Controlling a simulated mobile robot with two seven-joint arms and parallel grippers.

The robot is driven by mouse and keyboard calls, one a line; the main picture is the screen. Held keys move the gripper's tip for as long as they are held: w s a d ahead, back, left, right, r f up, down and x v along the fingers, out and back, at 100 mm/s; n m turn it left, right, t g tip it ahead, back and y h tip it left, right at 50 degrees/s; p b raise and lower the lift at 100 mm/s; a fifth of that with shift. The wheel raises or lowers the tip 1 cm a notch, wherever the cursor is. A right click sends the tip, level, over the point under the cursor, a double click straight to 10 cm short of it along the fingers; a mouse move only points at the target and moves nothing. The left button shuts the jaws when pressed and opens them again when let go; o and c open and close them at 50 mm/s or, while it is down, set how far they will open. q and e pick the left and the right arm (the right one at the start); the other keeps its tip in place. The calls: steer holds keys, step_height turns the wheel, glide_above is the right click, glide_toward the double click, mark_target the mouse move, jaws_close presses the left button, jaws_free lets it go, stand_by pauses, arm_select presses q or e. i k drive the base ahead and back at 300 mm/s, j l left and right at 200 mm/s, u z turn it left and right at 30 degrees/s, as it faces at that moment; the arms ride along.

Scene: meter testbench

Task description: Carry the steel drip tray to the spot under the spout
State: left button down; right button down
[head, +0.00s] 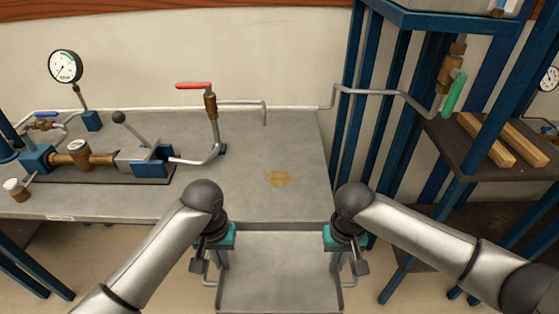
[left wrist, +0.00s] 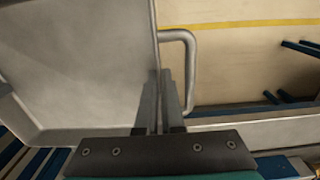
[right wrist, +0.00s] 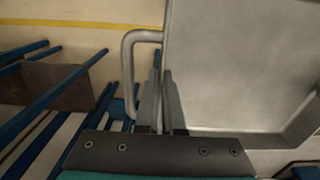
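The steel drip tray (head: 280,272) is a wide shallow grey pan at the bottom middle of the head view, in front of the bench's front edge. It has a bent handle on each side. My left gripper (head: 220,262) is shut on its left side; the left wrist view shows the fingers close together at the rim beside the handle (left wrist: 190,70). My right gripper (head: 336,262) is shut on its right side, by the other handle (right wrist: 128,70). The spout (head: 265,118) points down over the bench top. A brown stain (head: 279,179) marks the bench in front of it.
The bench top (head: 255,200) is clear around the stain. A red-handled valve (head: 210,105) and a meter rig (head: 100,160) stand to the left. A blue rack (head: 385,130) with wooden blocks (head: 487,140) stands close on the right.

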mark_target(280, 177)
steer(key=i, duration=1.2)
